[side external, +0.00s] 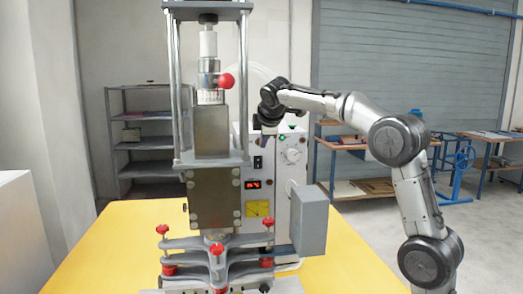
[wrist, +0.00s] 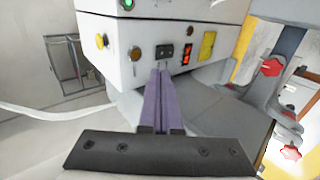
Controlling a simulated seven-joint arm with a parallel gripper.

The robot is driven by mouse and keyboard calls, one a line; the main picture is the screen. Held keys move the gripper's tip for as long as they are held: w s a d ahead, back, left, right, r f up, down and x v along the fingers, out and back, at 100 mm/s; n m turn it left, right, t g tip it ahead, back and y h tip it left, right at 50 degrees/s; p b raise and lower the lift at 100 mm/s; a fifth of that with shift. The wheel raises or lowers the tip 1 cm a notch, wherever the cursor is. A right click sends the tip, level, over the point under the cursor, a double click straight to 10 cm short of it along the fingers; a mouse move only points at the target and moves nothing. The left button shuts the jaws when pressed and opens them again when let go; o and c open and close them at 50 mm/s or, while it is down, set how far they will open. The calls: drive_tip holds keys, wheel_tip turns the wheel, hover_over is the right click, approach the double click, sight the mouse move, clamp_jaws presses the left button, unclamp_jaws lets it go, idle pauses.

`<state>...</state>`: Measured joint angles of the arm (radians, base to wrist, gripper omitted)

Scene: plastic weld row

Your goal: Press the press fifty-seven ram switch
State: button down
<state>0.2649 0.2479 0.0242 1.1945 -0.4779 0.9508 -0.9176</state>
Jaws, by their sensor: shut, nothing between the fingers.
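A pale control box (side external: 278,190) stands behind the press column, with a black rocker switch (side external: 257,162) on its front face. No lettering naming press fifty-seven or the ram switch is legible. In the wrist view the black switch (wrist: 165,51) sits just beyond the tips of my gripper (wrist: 161,70). Its purple fingers are shut together with nothing between them and point at the box face. I cannot tell whether they touch it. In the side view my gripper (side external: 267,124) is at the upper part of the box, small and partly hidden by its own wrist.
The box also bears a red display (wrist: 186,54), a yellow label (wrist: 207,45), a yellow button (wrist: 101,41) and a green light (wrist: 127,4). The press frame (side external: 212,160) with red knobs stands in front. A grey block (side external: 308,220) juts out at its right.

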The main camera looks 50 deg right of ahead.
drive_tip(key=shift+s+a+r, duration=0.35)
drive_tip(key=shift+r, duration=0.35)
drive_tip(key=shift+s+a+r, duration=0.35)
drive_tip(key=shift+r, duration=0.4)
drive_tip(key=shift+s+a+r, duration=0.35)
drive_tip(key=shift+r, duration=0.35)
drive_tip(key=shift+a, duration=0.1)
drive_tip(key=s+a+r+t+y, duration=0.1)
drive_tip(key=s+a+y, duration=0.1)
drive_tip(key=s+a, duration=1)
drive_tip(key=s+a+f+m+g+y, duration=0.1)
drive_tip(key=s+a+f+m, duration=0.3)
drive_tip(key=s+f, duration=0.6)
drive_tip(key=s+a+f+m+g+y, duration=0.1)
drive_tip(key=s+a+f+m+y, duration=0.3)
drive_tip(key=s+f, duration=0.6)
wheel_tip(320, 180, down, 4)
drive_tip(key=shift+s+f+m, duration=0.25)
drive_tip(key=shift+s+m, duration=0.1)
drive_tip(key=shift+m, duration=0.15)
drive_tip(key=shift+a, duration=0.1)
